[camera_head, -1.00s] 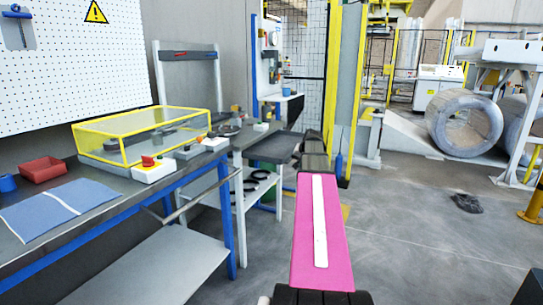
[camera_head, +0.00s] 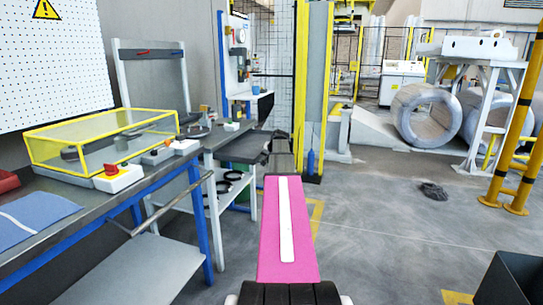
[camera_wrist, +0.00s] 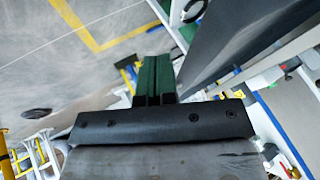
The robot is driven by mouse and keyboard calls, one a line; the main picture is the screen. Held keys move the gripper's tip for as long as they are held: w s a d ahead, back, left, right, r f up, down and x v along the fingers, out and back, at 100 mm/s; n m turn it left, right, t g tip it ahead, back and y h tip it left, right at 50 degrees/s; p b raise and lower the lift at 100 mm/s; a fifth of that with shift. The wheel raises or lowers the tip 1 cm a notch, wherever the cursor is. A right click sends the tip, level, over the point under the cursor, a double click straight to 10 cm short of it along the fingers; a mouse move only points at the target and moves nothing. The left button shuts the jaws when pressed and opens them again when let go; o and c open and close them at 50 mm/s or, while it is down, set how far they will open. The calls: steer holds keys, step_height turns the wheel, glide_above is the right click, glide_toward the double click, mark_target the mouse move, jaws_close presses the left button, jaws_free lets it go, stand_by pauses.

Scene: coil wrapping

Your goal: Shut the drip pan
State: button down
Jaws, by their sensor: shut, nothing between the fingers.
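A dark grey tray-like slab (camera_head: 243,149), which looks like the drip pan, sticks out from the far bench's right end in the head view. I cannot tell for sure that it is the pan, or how far out it is. My gripper (camera_wrist: 157,60) shows in the wrist view with its green fingers together and nothing between them. A large dark grey panel (camera_wrist: 228,42) lies just right of the fingers there; I cannot tell whether they touch. In the head view the far end of my arm is just right of the slab, and the fingers are hard to make out.
The near bench (camera_head: 110,207) on the left carries a yellow-framed clear box (camera_head: 105,138) and a red-button control box (camera_head: 117,177). A yellow post (camera_head: 318,90) stands beyond my arm. Yellow railings (camera_head: 520,130) and metal coils (camera_head: 425,116) are at right. Open floor lies between.

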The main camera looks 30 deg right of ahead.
mark_target(261, 158)
steer(key=shift+w+a+r, duration=0.15)
steer(key=shift+w+a, duration=1.05)
steer(key=shift+w, duration=0.05)
steer(key=w+a, duration=0.8)
steer(key=w, duration=0.1)
steer(key=w+a, duration=0.4)
steer(key=w, duration=0.1)
